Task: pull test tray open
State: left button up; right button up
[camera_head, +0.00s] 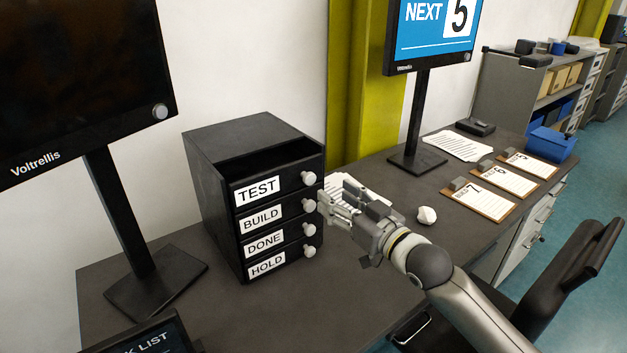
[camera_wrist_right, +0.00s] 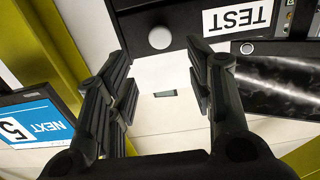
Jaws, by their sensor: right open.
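The test tray (camera_head: 258,190) is the top drawer of a black cabinet (camera_head: 240,140), with a white TEST label and a pale round knob (camera_head: 308,178). It stands out a little from the cabinet, and its dark inside shows from above. My right gripper (camera_head: 326,203) is open and empty, just right of the knobs. In the right wrist view the TEST label (camera_wrist_right: 238,17) is upside down. There the knob (camera_wrist_right: 159,38) shows between and beyond the spread fingers; I see no contact. My left gripper is not in view.
Drawers labelled BUILD (camera_head: 262,219), DONE and HOLD lie below, each with a knob. A monitor on a stand (camera_head: 135,235) is at left, another screen (camera_head: 432,30) behind. Clipboards (camera_head: 478,203) and a crumpled white ball (camera_head: 427,215) lie at right. A black chair (camera_head: 560,270) stands in front.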

aim_at(311, 179)
jog(key=x, duration=0.9)
jog(key=shift+a, duration=0.1)
grip_shut()
